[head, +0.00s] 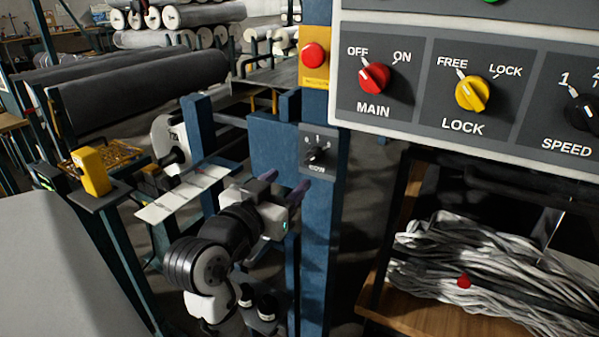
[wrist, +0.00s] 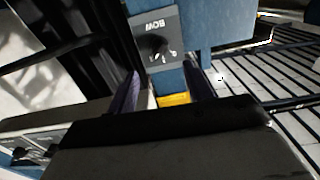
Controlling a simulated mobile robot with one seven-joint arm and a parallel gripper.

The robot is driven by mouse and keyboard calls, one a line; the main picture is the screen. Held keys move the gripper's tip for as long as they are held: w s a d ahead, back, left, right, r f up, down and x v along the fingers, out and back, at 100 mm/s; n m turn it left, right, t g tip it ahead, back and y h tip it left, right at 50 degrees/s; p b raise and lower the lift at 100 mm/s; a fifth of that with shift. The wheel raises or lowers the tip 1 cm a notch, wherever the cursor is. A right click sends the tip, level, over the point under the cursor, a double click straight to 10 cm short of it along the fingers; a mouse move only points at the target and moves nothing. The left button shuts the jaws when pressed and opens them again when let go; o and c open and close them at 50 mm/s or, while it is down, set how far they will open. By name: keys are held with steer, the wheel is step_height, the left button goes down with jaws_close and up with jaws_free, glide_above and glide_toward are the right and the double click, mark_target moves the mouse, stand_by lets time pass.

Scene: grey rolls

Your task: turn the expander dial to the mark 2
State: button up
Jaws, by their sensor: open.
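A small grey plate (head: 332,140) with a black dial (head: 317,155) sits on a blue post, left of the large control panel. It has small marks above the dial, of which 0 and 1 are the clearest. The dial's pointer is too small to read. In the wrist view the plate (wrist: 140,24) appears upside down with a label like BOW, its dial (wrist: 156,47) dark and in shadow. No label reading expander is legible. My gripper (head: 285,182) is open and empty, its purple fingers apart, lower left of the dial. In the wrist view the fingertips (wrist: 161,72) point toward the plate without touching it.
The large panel (head: 385,122) at upper right has a red MAIN knob (head: 374,77), a yellow LOCK knob (head: 472,93) and a SPEED knob (head: 583,112). A red button (head: 313,56) is above the plate. A blue post (head: 322,235) stands right beside my gripper.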

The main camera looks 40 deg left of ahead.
steer(key=v, duration=0.4)
steer(key=shift+s, duration=0.1)
stand_by(0.4)
